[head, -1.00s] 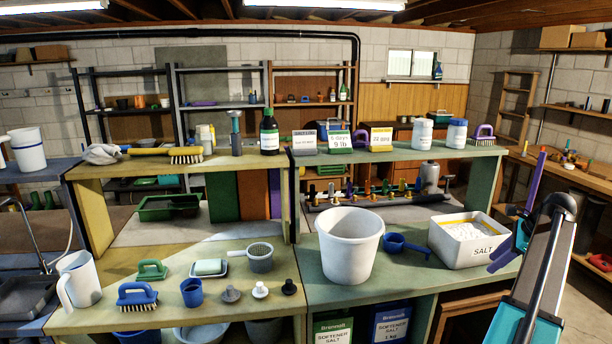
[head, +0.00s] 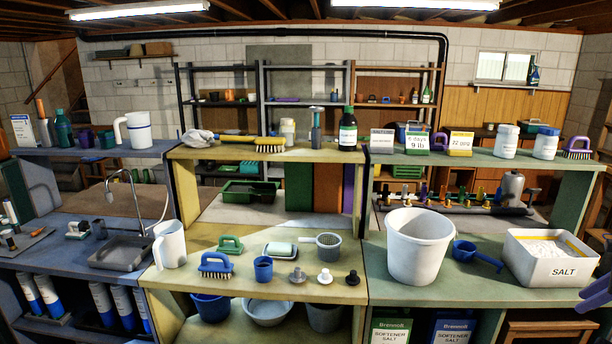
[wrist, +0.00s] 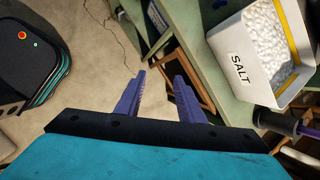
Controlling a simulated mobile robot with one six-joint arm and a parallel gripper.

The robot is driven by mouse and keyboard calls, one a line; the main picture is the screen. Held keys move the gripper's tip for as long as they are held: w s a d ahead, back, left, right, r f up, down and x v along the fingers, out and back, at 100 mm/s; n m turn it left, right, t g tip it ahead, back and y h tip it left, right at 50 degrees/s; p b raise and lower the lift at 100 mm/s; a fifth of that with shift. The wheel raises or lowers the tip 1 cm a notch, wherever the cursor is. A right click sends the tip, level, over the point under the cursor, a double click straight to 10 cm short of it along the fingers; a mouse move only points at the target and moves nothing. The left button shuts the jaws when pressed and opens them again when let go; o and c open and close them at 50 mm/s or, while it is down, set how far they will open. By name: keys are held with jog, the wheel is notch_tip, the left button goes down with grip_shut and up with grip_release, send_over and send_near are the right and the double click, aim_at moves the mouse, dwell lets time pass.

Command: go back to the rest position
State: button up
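My gripper (wrist: 158,88) shows in the wrist view with its two purple fingers apart and nothing between them. Bare floor and the edge of the green bench show beyond the fingers. In the head view only a purple part of my gripper shows at the lower right edge, near the salt tub. The white salt tub (head: 552,262) stands on the right bench and also shows in the wrist view (wrist: 238,72), to the right of the fingers. No held object is visible.
A white bucket (head: 418,248) and a blue scoop (head: 476,256) stand on the green bench (head: 395,287). The middle bench holds brushes, a blue cup (head: 263,268) and several knobs. A sink (head: 120,250) is at left. Open concrete floor (wrist: 100,60) shows in the wrist view.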

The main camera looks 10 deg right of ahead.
jog(key=w+a+f+n+g+y, duration=0.15)
jog(key=w+a+f+n, duration=0.5)
jog(key=a+f, duration=0.7)
jog(key=w+a+f+n+g+y, duration=0.1)
jog(key=w+a+f+n+g, duration=0.15)
jog(key=w+a+f, duration=0.9)
jog(key=s+a+f+n+g, duration=0.1)
jog(key=s+a+f+n, duration=0.25)
jog(key=a+f, duration=0.85)
jog(key=s+a+f+n+g, duration=0.1)
jog(key=s+a+f+n, duration=0.15)
jog(key=a, duration=0.45)
jog(key=s+a+f+n+g, duration=0.1)
jog(key=s+a+f+n, duration=0.2)
jog(key=a, duration=0.4)
jog(key=s+a+f+n+g, duration=0.1)
jog(key=s+a+f+n, duration=0.1)
jog(key=a+f, duration=0.35)
jog(key=s+a+f+n+g+h, duration=0.1)
jog(key=s+a+f+n, duration=0.2)
jog(key=s+a+n, duration=0.2)
jog(key=s+a+f+n+g+h, duration=0.2)
jog(key=s+a, duration=0.6)
jog(key=s, duration=0.4)
jog(key=f+n, duration=0.1)
jog(key=n, duration=0.1)
jog(key=shift+a+n+b, duration=0.35)
jog(key=shift+n, duration=0.05)
